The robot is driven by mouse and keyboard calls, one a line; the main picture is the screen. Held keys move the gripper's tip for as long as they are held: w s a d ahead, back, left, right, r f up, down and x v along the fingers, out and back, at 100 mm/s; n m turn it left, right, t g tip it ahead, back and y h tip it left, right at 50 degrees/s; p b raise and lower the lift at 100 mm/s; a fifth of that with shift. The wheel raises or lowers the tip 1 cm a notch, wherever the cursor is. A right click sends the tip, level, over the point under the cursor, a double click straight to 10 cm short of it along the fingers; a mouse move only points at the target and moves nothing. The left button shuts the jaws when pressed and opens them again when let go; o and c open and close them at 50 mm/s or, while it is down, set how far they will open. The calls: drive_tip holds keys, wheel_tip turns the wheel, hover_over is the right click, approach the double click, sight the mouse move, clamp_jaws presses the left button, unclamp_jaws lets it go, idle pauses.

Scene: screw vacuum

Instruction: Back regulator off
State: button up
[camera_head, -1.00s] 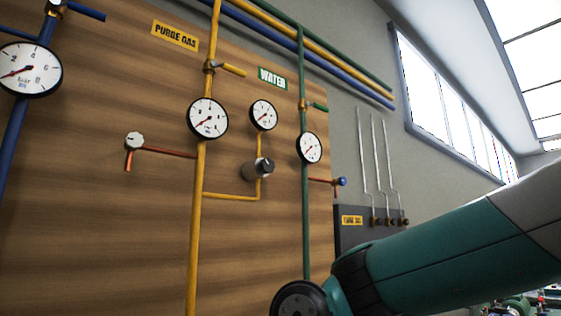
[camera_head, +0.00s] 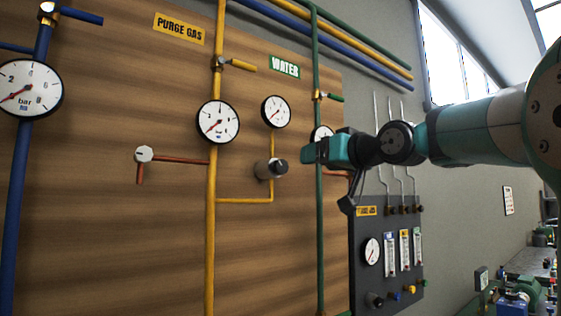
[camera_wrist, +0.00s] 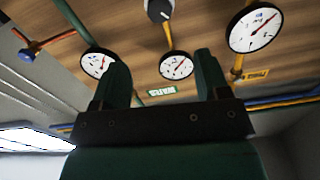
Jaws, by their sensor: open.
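The regulator (camera_head: 271,168) is a dark grey knob on the yellow pipe branch, below a small round gauge (camera_head: 276,111) on the wooden board. Its rounded end also shows at the top edge of the wrist view (camera_wrist: 158,9), partly cut off. The gauge needle points to the lower left in the head view. My gripper (camera_wrist: 160,65) is open, its two dark green fingers apart with nothing between them. In the head view, my gripper (camera_head: 315,152) is right of the regulator and apart from it, covering part of the green pipe's gauge (camera_head: 321,133).
A larger gauge (camera_head: 218,122) sits on the yellow pipe (camera_head: 211,240) left of the regulator. A white-knobbed red valve (camera_head: 144,154) is further left. The green pipe (camera_head: 319,240) runs down on the right. A dark panel (camera_head: 362,274) with a gauge and flow tubes stands below my arm.

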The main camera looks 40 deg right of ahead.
sight(282, 166)
drive_tip(key=w+p, duration=0.1)
drive_tip(key=w, duration=0.3)
drive_tip(key=w+p, duration=0.2)
drive_tip(key=w, duration=0.2)
drive_tip(key=w+p, duration=0.2)
drive_tip(key=w, duration=0.2)
drive_tip(key=shift+w+a+r, duration=0.15)
drive_tip(key=shift+w+a, duration=0.1)
drive_tip(key=shift+w+p, duration=0.35)
drive_tip(key=shift+w, duration=0.35)
drive_tip(key=shift+c, duration=0.5)
drive_tip(key=c, duration=0.8)
drive_tip(key=shift+f, duration=0.2)
drive_tip(key=shift+c, duration=0.2)
drive_tip(key=shift+f+n+b, duration=0.1)
drive_tip(key=shift+n+b, duration=0.3)
drive_tip(key=shift+b, duration=0.25)
